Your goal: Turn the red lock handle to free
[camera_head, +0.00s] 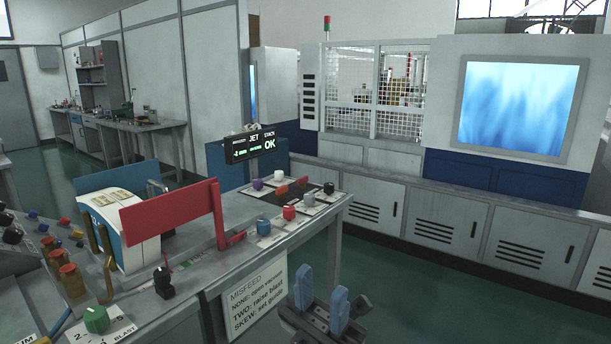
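A broad red plate (165,213) stands upright beside the white and blue machine (118,222) on the bench. A red upright and foot (228,241) join it at its right end. I cannot tell for sure which red part is the lock handle, and no "free" marking is readable.
Grey cabinets (440,222) stand behind; green floor lies between.

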